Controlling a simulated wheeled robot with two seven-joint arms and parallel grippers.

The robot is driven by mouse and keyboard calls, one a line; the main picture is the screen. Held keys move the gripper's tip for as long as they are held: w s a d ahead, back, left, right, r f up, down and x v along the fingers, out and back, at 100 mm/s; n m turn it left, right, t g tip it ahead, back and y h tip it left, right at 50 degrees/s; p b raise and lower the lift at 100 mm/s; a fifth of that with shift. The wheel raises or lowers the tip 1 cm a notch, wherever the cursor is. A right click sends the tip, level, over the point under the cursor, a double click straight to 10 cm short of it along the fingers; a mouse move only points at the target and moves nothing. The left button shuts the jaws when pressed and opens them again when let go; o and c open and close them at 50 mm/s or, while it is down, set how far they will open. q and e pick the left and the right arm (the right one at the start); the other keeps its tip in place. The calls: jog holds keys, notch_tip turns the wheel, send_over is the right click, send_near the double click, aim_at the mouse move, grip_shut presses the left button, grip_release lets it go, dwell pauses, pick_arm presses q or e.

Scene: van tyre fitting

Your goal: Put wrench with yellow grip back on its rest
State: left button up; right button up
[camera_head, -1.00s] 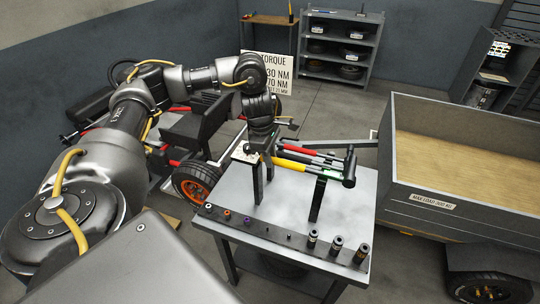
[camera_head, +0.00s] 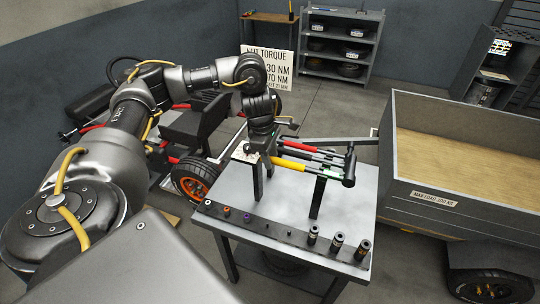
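The wrench with yellow grip (camera_head: 291,164) lies nearest me of several wrenches side by side. Its grip points left and its dark head is at the right end. The rest has two dark posts on the grey table, a left post (camera_head: 257,182) and a right post (camera_head: 317,198). The wrench crosses at the top of the right post; whether it touches there is unclear. My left gripper (camera_head: 267,153) points down at the left end of the yellow grip. Its fingertips are hidden, so I cannot tell whether they are closed on it. My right gripper is not in view.
A wrench with red grip (camera_head: 301,147) lies just behind. A dark rail with several sockets (camera_head: 285,238) runs along the table's (camera_head: 283,206) front edge. A trailer (camera_head: 450,215) stands close on the right. A wheel with orange rim (camera_head: 193,187) is left of the table.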

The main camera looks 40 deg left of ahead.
pick_arm(q)
jog(key=shift+o, duration=0.7)
jog(key=shift+s+f, duration=0.1)
notch_tip(320, 180, up, 11)
jog(key=s+a+p, duration=0.1)
jog(key=shift+s+a, duration=0.15)
jog(key=shift+f, duration=0.15)
dwell(0.4)
